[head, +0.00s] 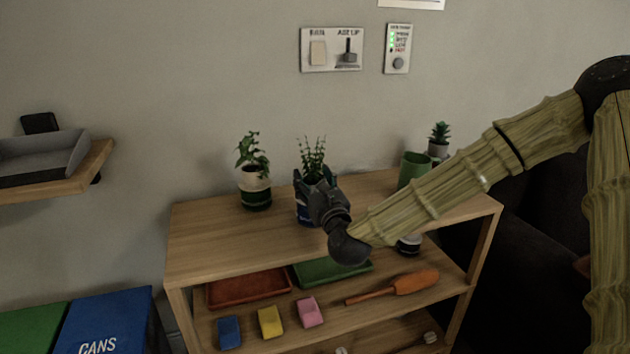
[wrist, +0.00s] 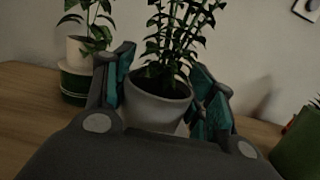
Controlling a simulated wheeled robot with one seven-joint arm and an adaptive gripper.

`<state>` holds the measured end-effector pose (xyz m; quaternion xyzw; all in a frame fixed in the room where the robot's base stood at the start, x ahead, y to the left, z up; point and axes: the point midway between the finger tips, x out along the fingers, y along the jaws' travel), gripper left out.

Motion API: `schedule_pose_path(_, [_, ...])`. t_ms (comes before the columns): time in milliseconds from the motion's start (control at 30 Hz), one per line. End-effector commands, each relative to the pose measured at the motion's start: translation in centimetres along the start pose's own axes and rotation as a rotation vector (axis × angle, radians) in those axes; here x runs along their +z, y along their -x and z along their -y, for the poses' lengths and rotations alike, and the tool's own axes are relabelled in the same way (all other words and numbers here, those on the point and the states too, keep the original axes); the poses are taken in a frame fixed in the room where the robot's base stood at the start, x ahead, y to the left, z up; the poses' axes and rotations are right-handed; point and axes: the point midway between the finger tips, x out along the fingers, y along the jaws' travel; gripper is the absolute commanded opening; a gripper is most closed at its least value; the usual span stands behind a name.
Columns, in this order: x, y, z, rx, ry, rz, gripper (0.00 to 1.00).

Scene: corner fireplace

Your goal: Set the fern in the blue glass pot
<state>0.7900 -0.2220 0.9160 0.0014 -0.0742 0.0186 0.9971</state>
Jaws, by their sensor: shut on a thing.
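The fern (head: 312,158) is a plant with upright leafy stems in a pale grey inner pot. In the wrist view the fern's pot (wrist: 157,106) sits upright between both teal finger pads. My gripper (head: 316,186) is shut on this pot at the wooden shelf top. The blue glass pot (head: 302,212) shows in the head view directly below the fern, partly hidden by my gripper. The fern is at or over its mouth; I cannot tell how deep it sits. I cannot make out the blue pot in the wrist view.
A trailing plant in a white-and-green pot (head: 256,194) stands close on the left. A green pot (head: 413,169) and a small succulent (head: 439,138) stand to the right. Trays, coloured blocks and an orange tool (head: 408,283) lie on the shelf below. The wall is close behind.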

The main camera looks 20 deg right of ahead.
Motion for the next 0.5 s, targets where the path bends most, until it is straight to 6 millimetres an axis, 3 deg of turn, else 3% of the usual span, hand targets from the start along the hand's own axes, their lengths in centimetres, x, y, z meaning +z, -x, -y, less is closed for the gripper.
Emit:
schedule_pose_path(233, [-0.23,0.03,0.00,0.000,0.000,0.001,0.42])
schedule_pose_path(267, [-0.16,0.02,-0.01,0.000,0.000,0.001,0.61])
schedule_pose_path(367, [-0.17,0.02,0.00,0.000,0.000,0.001,0.79])
schedule_pose_path(500, [-0.19,0.02,0.00,0.000,0.000,0.000,0.81])
